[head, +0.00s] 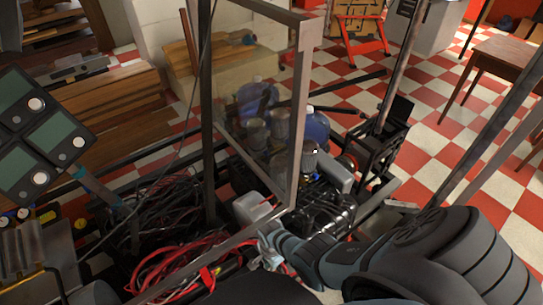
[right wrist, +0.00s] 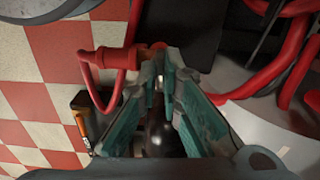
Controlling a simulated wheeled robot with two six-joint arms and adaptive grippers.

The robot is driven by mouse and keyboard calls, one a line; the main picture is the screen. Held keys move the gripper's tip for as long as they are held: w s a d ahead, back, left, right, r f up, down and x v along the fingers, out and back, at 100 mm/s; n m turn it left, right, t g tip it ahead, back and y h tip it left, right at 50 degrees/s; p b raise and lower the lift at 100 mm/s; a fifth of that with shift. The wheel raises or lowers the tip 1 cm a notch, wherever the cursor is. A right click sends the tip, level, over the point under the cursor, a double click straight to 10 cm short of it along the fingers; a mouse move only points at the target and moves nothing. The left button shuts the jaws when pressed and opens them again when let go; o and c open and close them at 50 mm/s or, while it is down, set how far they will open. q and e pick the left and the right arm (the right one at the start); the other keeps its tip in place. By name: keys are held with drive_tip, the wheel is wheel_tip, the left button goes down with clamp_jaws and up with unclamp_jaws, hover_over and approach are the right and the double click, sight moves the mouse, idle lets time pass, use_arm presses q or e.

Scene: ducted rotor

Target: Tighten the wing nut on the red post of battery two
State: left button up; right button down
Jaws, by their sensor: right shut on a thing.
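My right gripper (head: 268,247) reaches in from the right, low in the middle of the head view, at the edge of the red cables. In the right wrist view its teal fingers (right wrist: 160,62) close together at a red fitting with a red cable loop (right wrist: 108,58). A small pale metal piece (right wrist: 159,77) shows between the fingertips; it appears to be the wing nut, mostly hidden by them. The red post is largely covered, and I cannot read a battery number. My left gripper is not in view.
Red cables (head: 170,268) and dark wires (head: 165,205) lie left of the gripper. A framed clear panel (head: 255,120) stands upright just behind it. Gauge displays (head: 50,140) are at the left. More thick red cables (right wrist: 285,65) run right of the fingers.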

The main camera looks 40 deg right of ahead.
drive_tip(key=shift+w+m, duration=0.1)
drive_tip(key=shift+m, duration=0.3)
drive_tip(key=c, duration=1.8)
unclamp_jaws()
drive_tip(key=shift+o, duration=0.2)
drive_tip(key=shift+r, duration=0.1)
wheel_tip(320, 180, up, 12)
